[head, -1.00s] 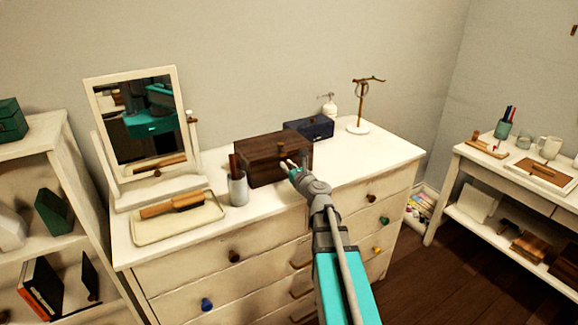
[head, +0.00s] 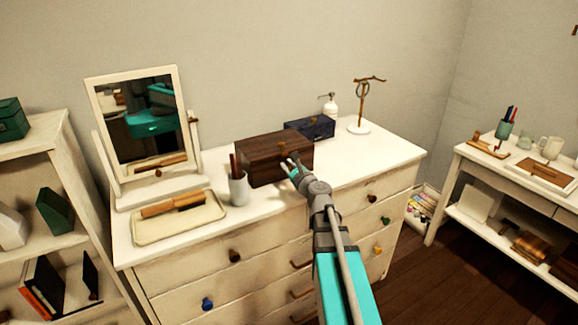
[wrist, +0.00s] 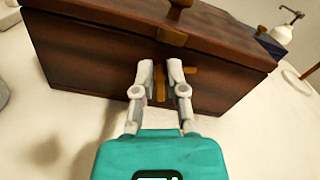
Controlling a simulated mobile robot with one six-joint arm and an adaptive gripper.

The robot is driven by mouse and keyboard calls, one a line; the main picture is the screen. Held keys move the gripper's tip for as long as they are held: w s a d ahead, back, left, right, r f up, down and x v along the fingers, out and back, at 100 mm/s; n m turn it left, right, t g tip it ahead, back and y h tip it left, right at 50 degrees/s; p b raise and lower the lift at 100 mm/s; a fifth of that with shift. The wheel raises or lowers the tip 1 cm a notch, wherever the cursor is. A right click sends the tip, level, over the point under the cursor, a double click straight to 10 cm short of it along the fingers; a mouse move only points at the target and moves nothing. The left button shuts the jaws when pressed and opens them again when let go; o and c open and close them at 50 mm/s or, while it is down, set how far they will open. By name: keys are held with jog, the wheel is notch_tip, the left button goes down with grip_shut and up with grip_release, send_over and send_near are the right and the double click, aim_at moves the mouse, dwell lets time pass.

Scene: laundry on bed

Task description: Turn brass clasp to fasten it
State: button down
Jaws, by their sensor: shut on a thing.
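A dark brown wooden box (head: 262,161) stands closed on the white dresser top; it fills the upper part of the wrist view (wrist: 90,58). A brass plate (wrist: 172,36) sits at the lid's front edge. The brass clasp (wrist: 190,71) is on the front face just below it, with a part sticking out to the right of my fingers. My gripper (head: 287,165) is at the box front. In the wrist view my gripper's (wrist: 159,72) fingertips are close together on the clasp and hide part of it.
A blue box (head: 312,127), a white pump bottle (head: 330,108) and a jewelry stand (head: 361,110) are behind to the right. A cup (head: 238,188), a tray with a brush (head: 150,238) and a mirror (head: 138,118) stand left. The dresser top (head: 375,155) is clear at right.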

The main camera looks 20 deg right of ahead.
jog(key=n, duration=0.7)
jog(key=shift+a+f, duration=0.1)
jog(key=shift+a, duration=0.1)
jog(key=n, duration=0.7)
jog(key=shift+f, duration=0.1)
jog(key=c, duration=0.8)
grip_release()
jog(key=shift+s, duration=0.2)
jog(key=shift+s+d, duration=0.15)
jog(key=shift+s, duration=1.65)
jog(key=shift+s+d, duration=0.15)
jog(key=shift+s, duration=1.65)
